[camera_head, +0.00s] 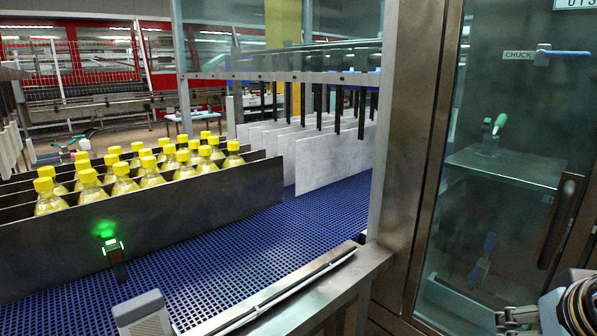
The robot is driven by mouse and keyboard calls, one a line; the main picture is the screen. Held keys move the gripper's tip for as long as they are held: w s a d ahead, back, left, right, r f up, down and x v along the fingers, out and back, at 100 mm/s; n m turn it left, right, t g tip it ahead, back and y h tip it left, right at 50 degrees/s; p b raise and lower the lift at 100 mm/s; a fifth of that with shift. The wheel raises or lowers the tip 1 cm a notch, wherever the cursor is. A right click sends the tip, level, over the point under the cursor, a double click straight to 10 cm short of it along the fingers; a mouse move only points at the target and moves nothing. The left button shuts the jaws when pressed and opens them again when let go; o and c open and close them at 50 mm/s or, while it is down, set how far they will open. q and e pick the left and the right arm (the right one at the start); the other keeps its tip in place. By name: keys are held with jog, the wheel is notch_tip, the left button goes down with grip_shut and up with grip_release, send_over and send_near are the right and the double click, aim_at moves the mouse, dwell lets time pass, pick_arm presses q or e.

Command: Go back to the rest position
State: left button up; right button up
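Part of my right arm shows at the bottom right corner, with a silvery piece of the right gripper (518,319) cut off by the frame edge, in front of the glass door. Its fingertips cannot be made out, so its opening is unclear. My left gripper is not in view. A dark lane divider (200,209) stands upright along the blue conveyor mat (300,236). Yellow-capped bottles (122,184) stand in rows behind it. Several pale upright panels (334,158) stand farther back on the right, below dark hanging rods.
A metal-framed glass cabinet door (495,165) with a dark handle (558,222) fills the right side. A metal rail (270,300) edges the conveyor. A sensor (112,247) glowing green and a grey box (143,314) stand at the front left. The mat's middle is clear.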

jog(key=s+a+f+n+g+y, duration=0.1)
jog(key=s+f+n, duration=0.15)
jog(key=s, duration=0.35)
jog(key=s+a+f+n+g+y, duration=0.1)
jog(key=s+a+f+n+g, duration=0.15)
jog(key=s, duration=0.45)
jog(key=s+d+f+b, duration=0.2)
jog(key=f+b, duration=0.5)
jog(key=f, duration=1.4)
jog(key=s+d+f+b, duration=0.1)
jog(key=f+b, duration=0.6)
jog(key=f, duration=1.3)
jog(key=s+f+g+b, duration=0.1)
jog(key=s+f+b, duration=0.3)
jog(key=s+f, duration=0.5)
jog(key=s+d+f+g+b, duration=0.1)
jog(key=s+f+b, duration=0.4)
jog(key=s+f, duration=0.4)
notch_tip(320, 180, down, 8)
jog(key=shift+s+r+m, duration=0.25)
jog(key=shift+s+m, duration=0.05)
jog(key=shift+b, duration=0.3)
jog(key=shift+c, duration=0.3)
